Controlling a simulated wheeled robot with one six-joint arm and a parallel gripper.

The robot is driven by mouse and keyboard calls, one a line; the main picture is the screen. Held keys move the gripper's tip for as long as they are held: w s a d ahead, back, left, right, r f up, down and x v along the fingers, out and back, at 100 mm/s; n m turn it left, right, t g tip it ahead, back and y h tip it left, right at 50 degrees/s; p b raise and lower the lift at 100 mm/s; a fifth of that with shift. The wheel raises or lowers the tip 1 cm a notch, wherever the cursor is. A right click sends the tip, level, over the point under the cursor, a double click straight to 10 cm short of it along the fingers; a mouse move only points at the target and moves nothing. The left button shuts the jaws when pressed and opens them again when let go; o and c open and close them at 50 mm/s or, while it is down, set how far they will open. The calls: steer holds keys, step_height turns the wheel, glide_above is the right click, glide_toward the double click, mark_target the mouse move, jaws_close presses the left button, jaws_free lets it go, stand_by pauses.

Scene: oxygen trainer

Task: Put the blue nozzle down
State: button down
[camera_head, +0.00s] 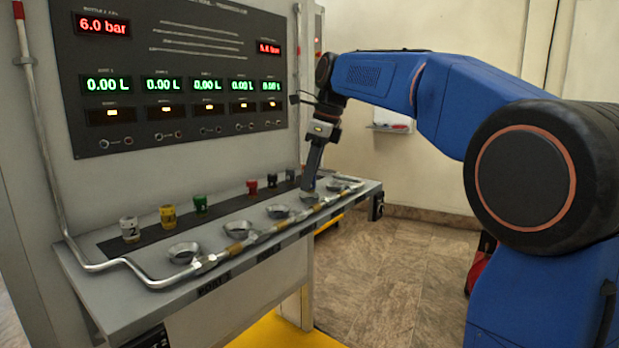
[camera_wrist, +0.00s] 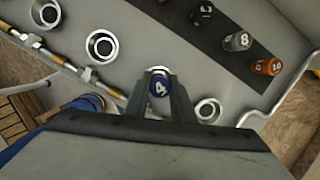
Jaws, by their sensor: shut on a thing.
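The blue nozzle (camera_wrist: 159,88), marked 4, is between the fingertips of my gripper (camera_wrist: 160,96) in the wrist view. My gripper is shut on it. A metal cup rim (camera_wrist: 157,71) shows just behind the nozzle. The nozzle is over or in this cup; I cannot tell whether it touches the bottom. In the head view my gripper (camera_head: 309,187) points down at the far part of the shelf, by the row of cups, and the nozzle is hidden by the fingers.
Other empty cups (camera_wrist: 102,46) (camera_head: 183,252) line the shelf (camera_head: 110,265). Along the dark strip stand several nozzles, among them white (camera_head: 129,229), yellow (camera_head: 168,216), green (camera_head: 200,203) and red (camera_head: 252,187). A metal pipe (camera_head: 215,262) runs along the front edge. The panel (camera_head: 190,60) rises behind.

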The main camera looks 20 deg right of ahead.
steer(key=shift+f, duration=0.6)
steer(key=c, duration=1.5)
jaws_free()
steer(key=shift+r, duration=0.45)
steer(key=v, duration=1.2)
steer(key=shift+r, duration=0.2)
